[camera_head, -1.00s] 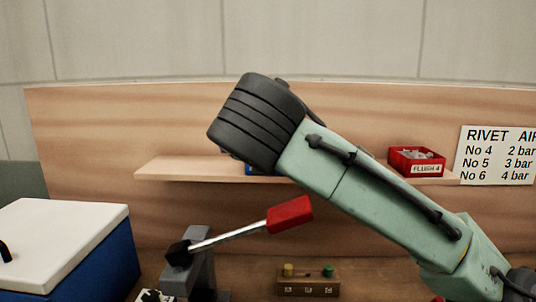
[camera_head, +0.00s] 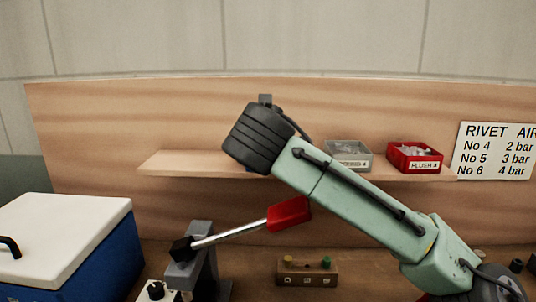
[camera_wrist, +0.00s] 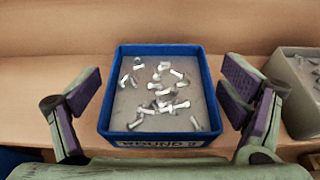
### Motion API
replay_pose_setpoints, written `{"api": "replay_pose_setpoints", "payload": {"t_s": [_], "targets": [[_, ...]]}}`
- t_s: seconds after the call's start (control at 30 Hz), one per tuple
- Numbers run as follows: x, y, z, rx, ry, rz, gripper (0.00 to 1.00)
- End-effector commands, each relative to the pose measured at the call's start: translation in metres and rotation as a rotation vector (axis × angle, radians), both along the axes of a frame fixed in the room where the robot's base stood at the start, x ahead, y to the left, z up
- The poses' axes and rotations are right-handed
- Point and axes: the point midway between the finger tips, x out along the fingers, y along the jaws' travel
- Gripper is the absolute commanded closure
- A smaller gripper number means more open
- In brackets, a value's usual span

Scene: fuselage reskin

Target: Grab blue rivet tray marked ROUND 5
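The blue tray (camera_wrist: 117,92) is in the middle of the wrist view, on the wooden shelf, holding several silvery rivets. Its front label (camera_wrist: 160,144) reads ROUND, with the digit too blurred to read surely. My gripper (camera_wrist: 163,90) is open, with one purple-padded finger on each side of the tray and a gap to both walls. In the head view my arm's dark wrist end hides the gripper and nearly all of the blue tray.
A grey tray (camera_head: 349,158) and a red tray marked FLUSH (camera_head: 414,158) stand further right on the shelf (camera_head: 190,168). Below are a red-handled lever (camera_head: 288,214), a small button box (camera_head: 306,271) and a blue box with a white lid (camera_head: 62,232).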

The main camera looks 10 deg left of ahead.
Motion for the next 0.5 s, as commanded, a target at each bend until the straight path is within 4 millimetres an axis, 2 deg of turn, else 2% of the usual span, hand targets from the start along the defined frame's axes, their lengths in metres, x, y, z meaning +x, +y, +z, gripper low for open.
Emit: {"api": "replay_pose_setpoints", "payload": {"t_s": [0.07,0.5], "targets": [[-0.0001,0.0000,0.0002,0.000,0.000,0.000,0.17],[-0.0003,-0.0001,0.0003,0.000,0.000,0.000,0.46]]}}
